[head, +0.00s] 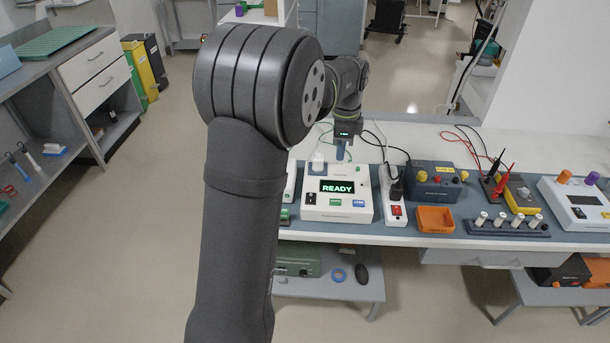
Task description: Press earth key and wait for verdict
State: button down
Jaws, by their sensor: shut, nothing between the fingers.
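A white tester (337,212) stands on the bench in the middle of the head view. Its dark display (337,187) reads READY in green letters. Below the display are a dark switch (310,199), a green key (335,202) and a blue key (359,203). The key labels are too small to read, so I cannot tell which is the earth key. My gripper (340,152) is shut and empty, pointing down over the back of the tester. It appears to be above the tester, behind the display and apart from the keys.
A white power strip (394,200) with a red switch stands right of the tester. An orange tray (435,219), a dark blue box (436,180) and a rack of pale cylinders (508,228) are further right. Cables run across the back of the bench. My arm hides the bench's left part.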

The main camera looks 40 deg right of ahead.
aim_at(339, 203)
notch_tip(339, 203, down, 7)
jog(key=s+m+t+y, duration=0.1)
jog(key=m+t+y, duration=0.2)
jog(key=m+t, duration=0.5)
jog(key=m, duration=0.5)
jog(key=shift+d+m, duration=0.25)
jog(key=shift+m, duration=0.05)
jog(key=shift+f, duration=4.35)
jog(key=shift+f, duration=0.4)
